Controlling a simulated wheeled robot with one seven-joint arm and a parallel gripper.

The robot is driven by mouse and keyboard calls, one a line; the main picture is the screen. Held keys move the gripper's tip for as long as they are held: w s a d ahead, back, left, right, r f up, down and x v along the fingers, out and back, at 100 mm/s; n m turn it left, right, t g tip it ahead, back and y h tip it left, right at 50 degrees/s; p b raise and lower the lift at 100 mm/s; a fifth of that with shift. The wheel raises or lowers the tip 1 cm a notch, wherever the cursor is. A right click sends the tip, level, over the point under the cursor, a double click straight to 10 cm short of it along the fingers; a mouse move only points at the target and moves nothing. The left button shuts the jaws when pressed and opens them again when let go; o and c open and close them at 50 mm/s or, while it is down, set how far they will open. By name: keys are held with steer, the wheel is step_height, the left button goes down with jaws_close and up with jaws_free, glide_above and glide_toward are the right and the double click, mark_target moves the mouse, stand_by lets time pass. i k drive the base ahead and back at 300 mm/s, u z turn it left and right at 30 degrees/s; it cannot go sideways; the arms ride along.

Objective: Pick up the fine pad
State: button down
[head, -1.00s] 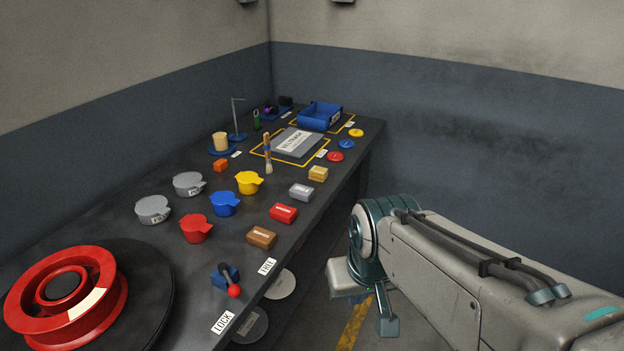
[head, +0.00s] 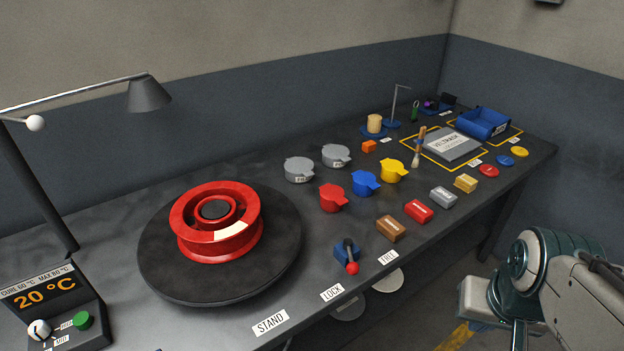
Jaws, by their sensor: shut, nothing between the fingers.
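Several small labelled blocks lie in a row along the front of the bench: a brown one (head: 390,228), a red one (head: 418,211), a grey one (head: 443,197) and a yellow one (head: 466,184). They look like pads, but their labels are too small to read, so I cannot tell which is the fine pad. All rest on the bench top, apart from each other. My arm is at the lower right, off the bench's front edge. Its fingers do not show.
A red wheel rim (head: 190,242) sits on a black turntable (head: 160,275). A red-knobbed lever (head: 348,254) stands before the brown block. Red (head: 332,198), blue (head: 365,183) and yellow (head: 393,171) cups stand behind the blocks. A lamp (head: 149,95) overhangs the left.

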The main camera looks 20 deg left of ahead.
mark_target(441, 196)
steer(key=z, duration=0.45)
steer(key=k, duration=0.55)
steer(key=z, duration=0.85)
steer(key=i, duration=1.35)
steer(key=u, duration=0.15)
